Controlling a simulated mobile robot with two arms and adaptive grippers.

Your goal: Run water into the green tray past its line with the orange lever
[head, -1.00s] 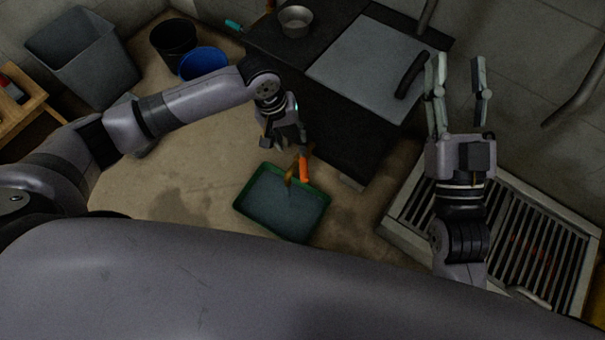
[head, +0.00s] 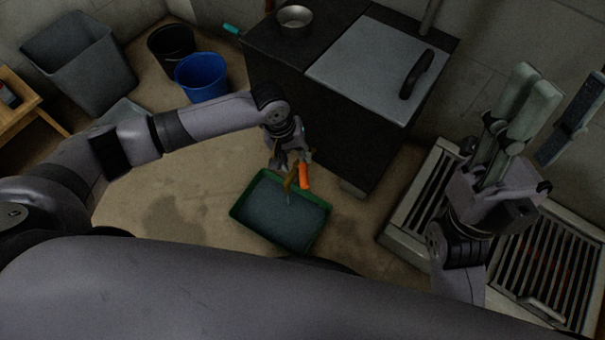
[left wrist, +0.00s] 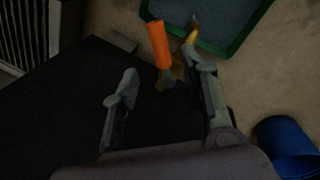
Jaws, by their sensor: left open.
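The green tray (head: 238,212) lies on the floor in front of the dark cabinet. Its inside is blue-grey; I cannot make out a line in it. The orange lever (head: 304,176) is at a brass tap (head: 290,182) over the tray's far edge. A thin pale streak, perhaps water, hangs below the spout. My left gripper (head: 288,158) is just behind the lever. In the left wrist view my left gripper (left wrist: 162,82) is open, with the orange lever (left wrist: 159,44) upright just beyond the fingertips, apart from them. My right gripper (head: 537,88) is raised at the right; its fingers overlap.
The dark cabinet (head: 340,143) has a grey lid (head: 365,75) with a black handle and a metal bowl (head: 295,16). A slatted grate (head: 540,262) is at right. A blue bucket (head: 202,75), black bucket (head: 170,46) and grey bin (head: 80,62) stand back left.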

